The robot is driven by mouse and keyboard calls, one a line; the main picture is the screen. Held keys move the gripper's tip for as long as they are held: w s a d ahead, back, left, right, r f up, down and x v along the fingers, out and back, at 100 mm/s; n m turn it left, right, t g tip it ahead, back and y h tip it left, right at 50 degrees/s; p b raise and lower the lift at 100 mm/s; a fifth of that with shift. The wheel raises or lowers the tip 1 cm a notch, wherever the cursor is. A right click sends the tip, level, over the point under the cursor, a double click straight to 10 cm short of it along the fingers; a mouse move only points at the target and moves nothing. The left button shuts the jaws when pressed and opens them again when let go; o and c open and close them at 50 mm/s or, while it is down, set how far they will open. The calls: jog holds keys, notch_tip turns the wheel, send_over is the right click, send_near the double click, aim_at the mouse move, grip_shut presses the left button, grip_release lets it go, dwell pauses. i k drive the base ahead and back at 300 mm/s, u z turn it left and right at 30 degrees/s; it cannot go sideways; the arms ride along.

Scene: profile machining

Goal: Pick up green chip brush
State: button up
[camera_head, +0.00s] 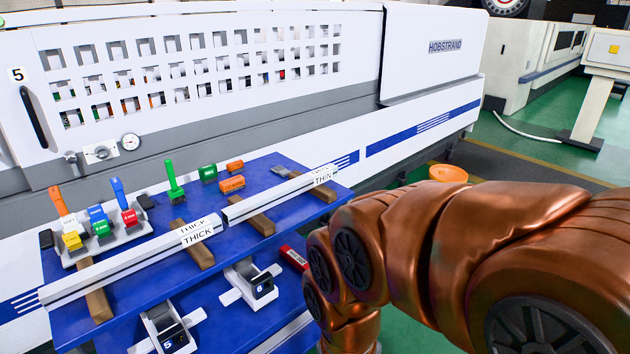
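The green chip brush (174,183) stands on the blue table (232,260), behind the long white profile, with its green handle pointing up. Nothing covers it. My copper-coloured arm fills the lower right of the view and reaches down past the bottom edge, well to the right of the brush. My gripper is outside the picture, so its state does not show.
A rack (98,252) at left holds orange, blue and red tools. A green block (208,173) and orange blocks (231,184) lie near the brush. White profiles (130,265) rest on wooden bars (193,245). The large white machine (250,110) stands behind.

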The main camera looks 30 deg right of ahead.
aim_at(176, 195)
jog(key=u, duration=1.65)
jog(key=i, duration=0.9)
jog(key=z, duration=0.5)
